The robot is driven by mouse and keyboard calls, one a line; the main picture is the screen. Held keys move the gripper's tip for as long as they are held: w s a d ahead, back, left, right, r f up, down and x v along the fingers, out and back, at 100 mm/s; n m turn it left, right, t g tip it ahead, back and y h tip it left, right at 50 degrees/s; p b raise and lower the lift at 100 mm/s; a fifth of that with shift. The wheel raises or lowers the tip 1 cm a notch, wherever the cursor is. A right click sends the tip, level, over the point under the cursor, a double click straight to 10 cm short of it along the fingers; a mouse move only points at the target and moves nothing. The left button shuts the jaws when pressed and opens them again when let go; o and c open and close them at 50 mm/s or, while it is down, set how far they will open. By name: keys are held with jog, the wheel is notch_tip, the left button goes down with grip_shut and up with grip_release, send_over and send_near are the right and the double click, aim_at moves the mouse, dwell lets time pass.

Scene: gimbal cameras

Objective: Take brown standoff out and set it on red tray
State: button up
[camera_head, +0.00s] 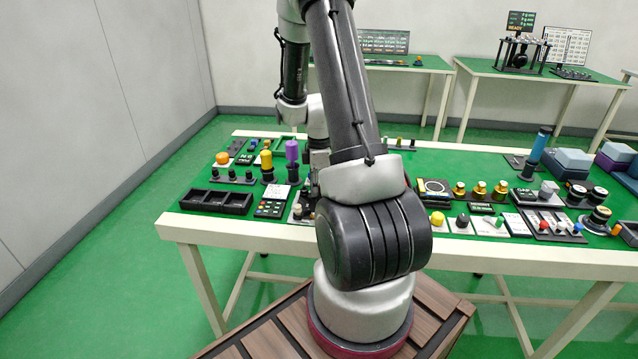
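I cannot pick out a brown standoff or a red tray with certainty. Several small upright posts (399,142) stand in a row at the far side of the green table, just right of my arm, too small for their colours to be sure. My arm rises in front of the table, and its wrist comes down left of the upper link. My gripper (317,162) seems to be the dark part below the wrist, low over the table's left-middle area. Its fingertips are mostly hidden behind my arm, so its opening does not show.
A black three-compartment tray (216,201) sits at the table's front left. Yellow (266,160) and purple (291,150) cylinders stand upright behind it. Brass-coloured cylinders (480,189), a tilted blue cylinder (541,144) and blue-grey boxes (573,159) crowd the right. Bare green surface (455,160) shows behind the brass ones.

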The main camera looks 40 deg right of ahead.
grip_shut()
jog(key=n, duration=1.3)
jog(key=shift+w+r, duration=0.1)
jog(key=shift+w, duration=0.1)
jog(key=shift+r, duration=0.1)
jog(key=shift+r, duration=1.4)
